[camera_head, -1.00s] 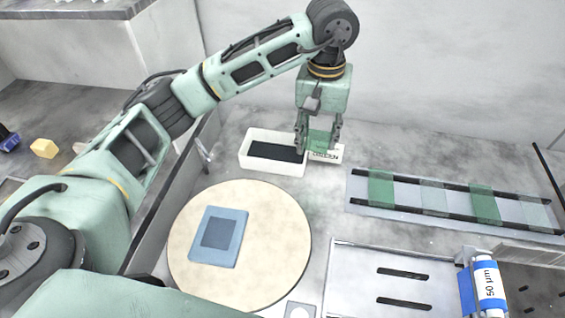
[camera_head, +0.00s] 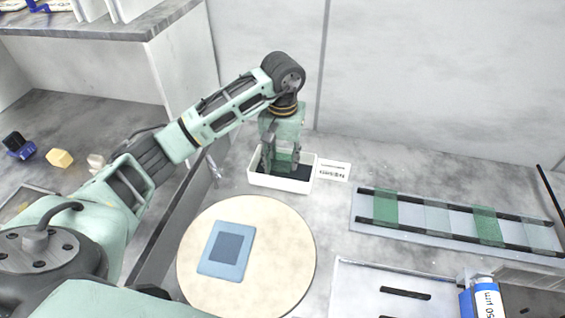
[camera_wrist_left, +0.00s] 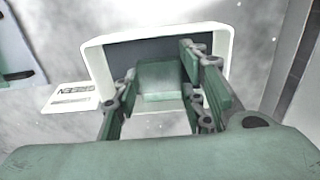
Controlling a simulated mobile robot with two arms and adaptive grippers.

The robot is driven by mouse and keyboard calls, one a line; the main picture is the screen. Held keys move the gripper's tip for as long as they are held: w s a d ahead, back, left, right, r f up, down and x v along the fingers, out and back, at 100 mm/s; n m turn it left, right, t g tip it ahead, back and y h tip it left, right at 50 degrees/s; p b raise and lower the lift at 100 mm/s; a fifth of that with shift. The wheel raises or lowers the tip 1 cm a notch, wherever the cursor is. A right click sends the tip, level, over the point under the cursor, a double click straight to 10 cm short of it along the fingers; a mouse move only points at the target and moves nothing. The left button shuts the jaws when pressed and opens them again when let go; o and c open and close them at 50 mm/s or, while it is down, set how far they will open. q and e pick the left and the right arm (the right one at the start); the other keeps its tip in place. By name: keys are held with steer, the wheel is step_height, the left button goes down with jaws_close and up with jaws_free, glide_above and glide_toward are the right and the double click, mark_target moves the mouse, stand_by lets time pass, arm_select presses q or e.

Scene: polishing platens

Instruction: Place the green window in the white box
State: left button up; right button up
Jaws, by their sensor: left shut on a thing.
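The white box (camera_head: 254,180) stands on the bench behind the round disc, with a dark inside floor. My left gripper (camera_head: 281,166) points down over the box and is shut on a green window (camera_head: 283,160). In the left wrist view the green window (camera_wrist_left: 160,80) is between the fingers (camera_wrist_left: 158,105), over the opening of the white box (camera_wrist_left: 222,38). I cannot tell whether the window touches the box floor. Two other green windows, a left one (camera_head: 385,208) and a right one (camera_head: 488,226), lie across the dark rails of a rack. My right gripper is not in view.
A white label card (camera_head: 333,171) lies right of the box. A round cream disc (camera_head: 275,275) bears a blue plate (camera_head: 212,262). Clear windows (camera_head: 437,217) share the rack (camera_head: 365,222). A blue-and-white bottle (camera_head: 487,299) stands front right. A yellow block (camera_head: 60,158) lies left.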

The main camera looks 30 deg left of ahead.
mark_target(282, 162)
arm_select(q)
step_height(282, 162, down, 2)
steer(key=shift+f+p, duration=0.25)
steer(key=shift+p, duration=0.2)
steer(key=shift+f, duration=0.25)
steer(key=shift+f+b, duration=0.2)
steer(key=shift+b, duration=0.1)
steer(key=o, duration=1.2)
steer(key=shift+r, duration=0.1)
